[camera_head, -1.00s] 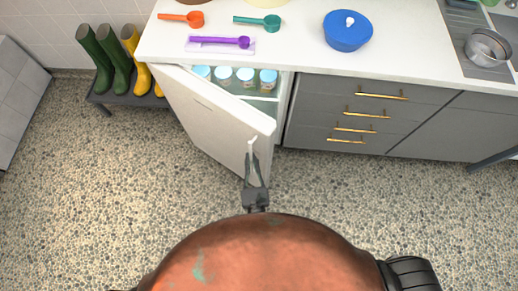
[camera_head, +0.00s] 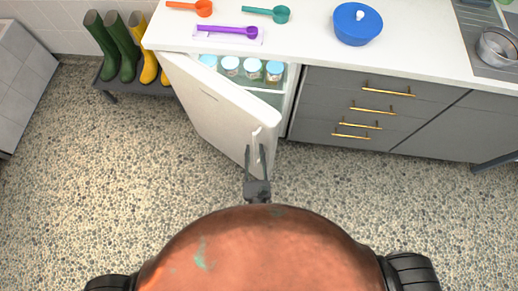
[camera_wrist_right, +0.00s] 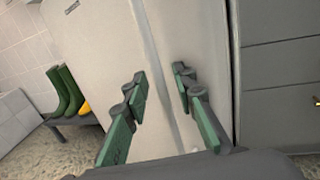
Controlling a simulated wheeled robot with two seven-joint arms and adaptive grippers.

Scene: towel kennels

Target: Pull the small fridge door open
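The small white fridge stands under the left end of the counter, and its door (camera_head: 215,105) is swung partly open toward me. Its door also fills the middle of the right wrist view (camera_wrist_right: 95,45). A slim upright handle (camera_head: 255,135) shows near the door's free edge. My right gripper (camera_head: 256,150) is at the lower part of this handle, in front of the door. In the right wrist view its two green-padded fingers (camera_wrist_right: 158,88) stand apart, with a narrow vertical strip of the door showing between them. They hold nothing that I can see. My left gripper is out of view.
Lidded jars (camera_head: 252,69) stand inside the fridge. Grey drawers (camera_head: 355,105) with brass handles are right of it. Boots on a low bench (camera_head: 110,85) stand left of the door. The pebbled floor (camera_head: 350,195) in front is clear.

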